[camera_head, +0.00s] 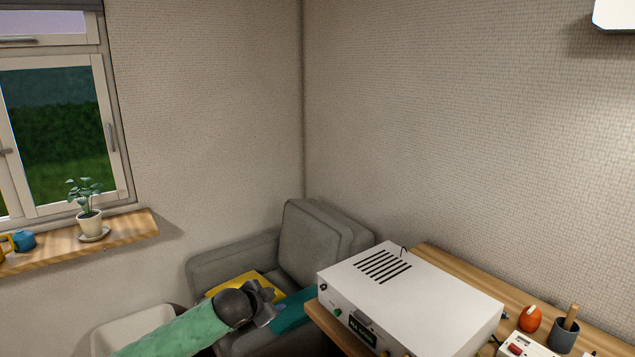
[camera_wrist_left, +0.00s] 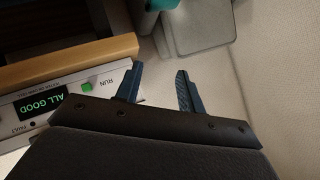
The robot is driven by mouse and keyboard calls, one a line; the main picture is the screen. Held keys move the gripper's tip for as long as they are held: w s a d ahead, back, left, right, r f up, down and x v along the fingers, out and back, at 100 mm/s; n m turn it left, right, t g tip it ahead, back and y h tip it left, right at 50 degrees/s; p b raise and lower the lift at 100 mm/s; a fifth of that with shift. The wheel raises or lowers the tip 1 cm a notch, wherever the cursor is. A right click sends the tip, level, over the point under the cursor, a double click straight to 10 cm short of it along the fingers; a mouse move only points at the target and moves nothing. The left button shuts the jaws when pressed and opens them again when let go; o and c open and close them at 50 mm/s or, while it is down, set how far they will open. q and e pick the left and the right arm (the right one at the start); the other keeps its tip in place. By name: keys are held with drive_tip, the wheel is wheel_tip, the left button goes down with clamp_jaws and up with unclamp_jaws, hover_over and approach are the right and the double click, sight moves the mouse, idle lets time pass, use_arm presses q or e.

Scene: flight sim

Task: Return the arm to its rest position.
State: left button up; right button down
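My left arm, in a green sleeve, reaches in from the bottom left of the head view. Its dark gripper (camera_head: 268,302) is in front of the grey armchair and left of the white box (camera_head: 415,290) on the desk, apparently clear of the box. In the left wrist view the two fingers of this gripper (camera_wrist_left: 157,88) stand apart with nothing between them. The white box's front panel (camera_wrist_left: 60,100) shows there beside the fingers, with a lit display reading "ALL GOOD" and a green button by "RUN". My right gripper is in neither view.
The wooden desk (camera_head: 450,262) carries an orange egg-shaped thing (camera_head: 530,318), a grey cup (camera_head: 563,334) and a white device (camera_head: 524,346). A grey armchair (camera_head: 312,240) with a yellow cushion (camera_head: 238,285) stands behind my gripper. A potted plant (camera_head: 89,222) stands on the windowsill.

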use_arm(q)
drive_tip(key=s+a+f+n+g+y, duration=0.2)
drive_tip(key=s+a+f+n, duration=0.15)
drive_tip(key=s+f, duration=0.8)
drive_tip(key=s+a+f+n+g+y, duration=0.25)
drive_tip(key=s+f+n, duration=0.25)
drive_tip(key=s+f, duration=0.65)
drive_tip(key=s+f+g, duration=0.1)
drive_tip(key=s+f, duration=0.2)
drive_tip(key=s, duration=0.5)
drive_tip(key=s+d+f+n+g, duration=0.1)
drive_tip(key=s+f, duration=0.3)
drive_tip(key=s, duration=0.5)
drive_tip(key=s+d+f+g, duration=0.1)
drive_tip(key=s+f, duration=0.3)
drive_tip(key=s, duration=0.5)
drive_tip(key=shift+s+d+f+n+g+h, duration=0.15)
drive_tip(key=shift+d+f+n+g+h, duration=0.15)
drive_tip(key=shift+g, duration=0.45)
drive_tip(key=shift+a, duration=0.1)
